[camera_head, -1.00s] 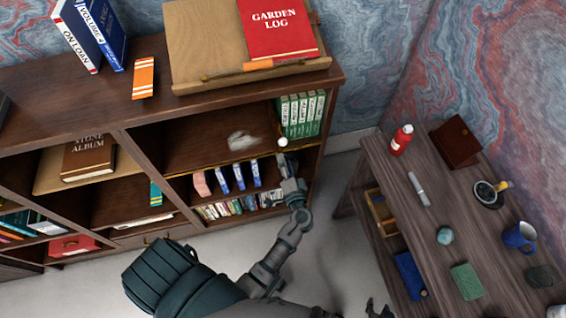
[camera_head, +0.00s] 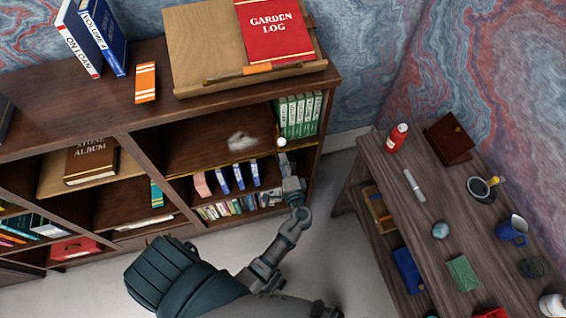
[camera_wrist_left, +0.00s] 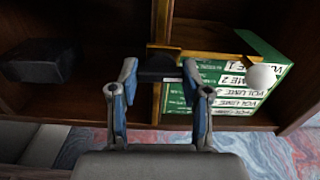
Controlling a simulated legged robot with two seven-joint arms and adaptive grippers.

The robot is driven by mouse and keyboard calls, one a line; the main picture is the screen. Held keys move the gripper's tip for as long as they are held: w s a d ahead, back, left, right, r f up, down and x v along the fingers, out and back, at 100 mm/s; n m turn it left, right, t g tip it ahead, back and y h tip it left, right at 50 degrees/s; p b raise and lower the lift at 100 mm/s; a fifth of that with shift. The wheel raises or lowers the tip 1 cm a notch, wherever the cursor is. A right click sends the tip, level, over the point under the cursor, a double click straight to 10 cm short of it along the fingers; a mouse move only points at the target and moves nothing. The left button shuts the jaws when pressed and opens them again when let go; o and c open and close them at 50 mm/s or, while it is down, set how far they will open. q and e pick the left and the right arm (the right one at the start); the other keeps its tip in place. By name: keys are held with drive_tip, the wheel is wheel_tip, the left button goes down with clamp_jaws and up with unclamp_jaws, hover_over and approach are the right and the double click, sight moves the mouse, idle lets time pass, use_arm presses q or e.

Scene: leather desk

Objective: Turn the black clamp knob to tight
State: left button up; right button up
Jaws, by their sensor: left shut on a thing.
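The black clamp knob (camera_wrist_left: 158,66) is between my left gripper's (camera_wrist_left: 160,80) two fingertips in the left wrist view, and the fingers are shut on it. A brass bar (camera_wrist_left: 205,54) runs beside the knob, with a white ball (camera_wrist_left: 262,77) near its right end. In the head view, my left gripper (camera_head: 287,164) reaches to the front right of the upper shelf, just below the white ball (camera_head: 282,142). The knob is too small and covered to make out there. I cannot read any tightness mark. My right gripper is not in view.
Green volumes (camera_head: 299,115) stand right beside the clamp, also in the left wrist view (camera_wrist_left: 235,95). A slanted stand (camera_head: 205,50) with a red Garden Log is above. A cluttered wooden table (camera_head: 410,220) stands at right.

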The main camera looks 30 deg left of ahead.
use_arm(q)
drive_tip(key=shift+s+d+f, duration=0.1)
drive_tip(key=shift+d+f, duration=0.05)
drive_tip(key=shift+f, duration=0.3)
drive_tip(key=o, duration=1.1)
drive_tip(key=shift+o, duration=0.3)
drive_tip(key=shift+r, duration=0.25)
drive_tip(key=shift+d, duration=0.1)
drive_tip(key=v, duration=1.2)
